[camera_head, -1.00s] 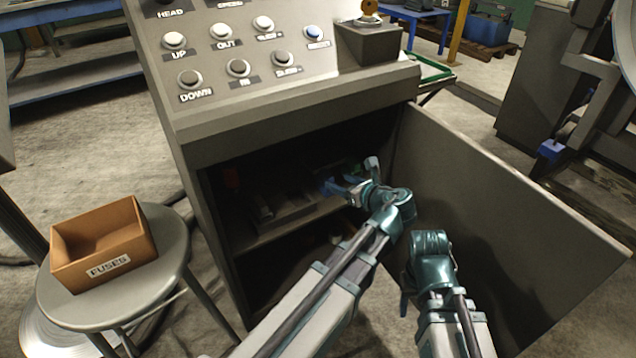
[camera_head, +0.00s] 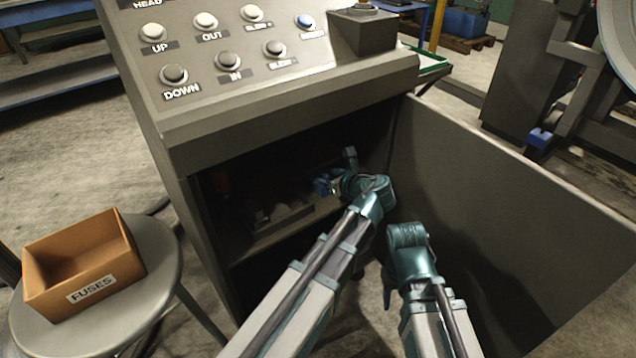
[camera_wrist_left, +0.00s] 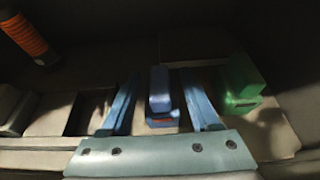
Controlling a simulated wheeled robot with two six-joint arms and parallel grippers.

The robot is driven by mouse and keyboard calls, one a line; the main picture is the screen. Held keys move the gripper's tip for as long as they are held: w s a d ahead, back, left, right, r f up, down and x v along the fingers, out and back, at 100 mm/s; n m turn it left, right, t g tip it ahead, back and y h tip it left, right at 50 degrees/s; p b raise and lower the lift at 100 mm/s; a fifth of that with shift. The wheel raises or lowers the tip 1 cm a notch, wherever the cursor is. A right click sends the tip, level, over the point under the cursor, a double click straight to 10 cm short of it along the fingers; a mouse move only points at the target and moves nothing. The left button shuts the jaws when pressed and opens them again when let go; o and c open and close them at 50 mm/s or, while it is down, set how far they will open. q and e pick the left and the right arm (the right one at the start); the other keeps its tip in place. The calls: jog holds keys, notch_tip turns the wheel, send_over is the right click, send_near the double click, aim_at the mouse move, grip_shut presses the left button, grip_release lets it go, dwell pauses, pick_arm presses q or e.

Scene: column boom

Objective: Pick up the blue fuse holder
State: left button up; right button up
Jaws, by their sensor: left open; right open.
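The blue fuse holder (camera_wrist_left: 160,92) stands between the two spread fingers of my left gripper (camera_wrist_left: 158,78) in the left wrist view. Narrow gaps show on both sides of it, so the fingers look apart from it. A green fuse holder (camera_wrist_left: 240,85) stands just right of the right finger. In the head view my left gripper (camera_head: 328,184) is inside the dark cabinet, over its shelf; the fuse holder cannot be told from the gripper there. My right gripper (camera_head: 391,290) hangs low in front of the open cabinet, empty.
The cabinet (camera_head: 290,112) has its door (camera_head: 510,215) swung open to the right. A dark cylinder with an orange ribbed band (camera_wrist_left: 30,38) is at upper left inside. A brown box labelled FUSES (camera_head: 85,265) sits on a round stool (camera_head: 160,262) at left.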

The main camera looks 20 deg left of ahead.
pick_arm(q)
grip_shut()
jog(key=shift+r, duration=0.1)
dwell(0.3)
